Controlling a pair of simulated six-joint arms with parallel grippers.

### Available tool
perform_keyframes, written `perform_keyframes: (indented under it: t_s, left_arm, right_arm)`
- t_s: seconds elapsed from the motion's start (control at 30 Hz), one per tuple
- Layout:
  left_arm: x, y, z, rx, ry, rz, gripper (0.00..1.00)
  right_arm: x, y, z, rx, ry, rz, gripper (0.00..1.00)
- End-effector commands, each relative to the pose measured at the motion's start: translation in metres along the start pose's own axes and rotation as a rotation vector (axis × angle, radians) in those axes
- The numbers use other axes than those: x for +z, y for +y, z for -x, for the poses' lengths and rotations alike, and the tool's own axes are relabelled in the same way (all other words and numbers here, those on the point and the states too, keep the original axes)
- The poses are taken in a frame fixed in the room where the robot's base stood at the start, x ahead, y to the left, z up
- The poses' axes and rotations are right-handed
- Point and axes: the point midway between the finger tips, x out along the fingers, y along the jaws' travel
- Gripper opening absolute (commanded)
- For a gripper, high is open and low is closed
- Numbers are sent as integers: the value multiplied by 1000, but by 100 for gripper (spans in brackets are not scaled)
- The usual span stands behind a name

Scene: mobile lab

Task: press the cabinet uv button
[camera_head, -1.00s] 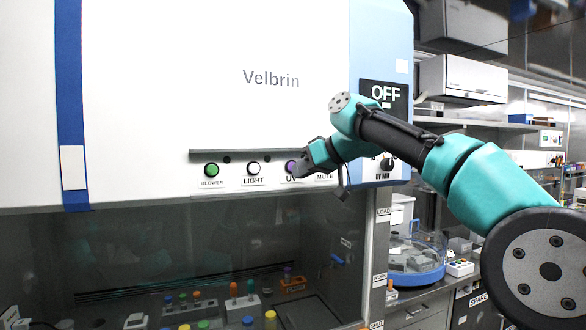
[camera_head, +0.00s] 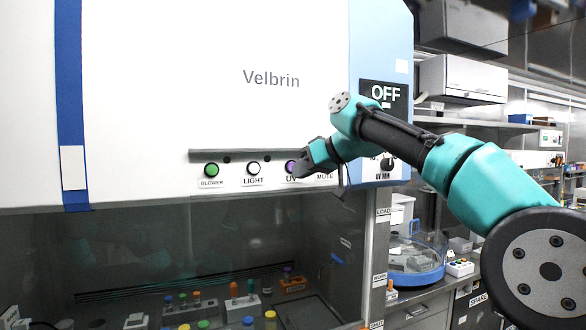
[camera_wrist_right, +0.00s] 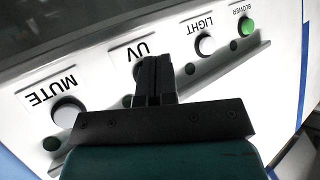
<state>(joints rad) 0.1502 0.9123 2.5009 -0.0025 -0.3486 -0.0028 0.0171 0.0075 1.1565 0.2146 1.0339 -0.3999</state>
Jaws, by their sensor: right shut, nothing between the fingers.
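The cabinet (camera_head: 200,90) is a white front with the name Velbrin and a row of labelled buttons. The purple UV button (camera_head: 290,166) is partly covered by my right gripper (camera_head: 297,170), whose fingertips are at it. In the right wrist view the shut, empty fingers (camera_wrist_right: 152,62) point at the spot by the UV label (camera_wrist_right: 137,52) and hide most of that button; I cannot tell whether they touch it. A display (camera_head: 384,93) on the cabinet reads OFF. My left gripper is not in view.
The green blower button (camera_head: 211,170) and white light button (camera_head: 253,168) are left of the UV button. The mute button (camera_wrist_right: 68,112) is on its other side. A thin ledge (camera_head: 225,155) runs above the row. Tubes and racks stand behind the glass below.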

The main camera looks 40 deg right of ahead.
Motion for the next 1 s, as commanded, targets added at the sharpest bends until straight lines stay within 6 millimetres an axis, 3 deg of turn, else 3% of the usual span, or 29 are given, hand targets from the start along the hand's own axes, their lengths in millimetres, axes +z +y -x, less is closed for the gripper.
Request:
perform_keyframes:
  t_s: [1.0]
  left_arm:
    - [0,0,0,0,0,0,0]
  right_arm:
    - [-5,6,-8,0,-1,0,0]
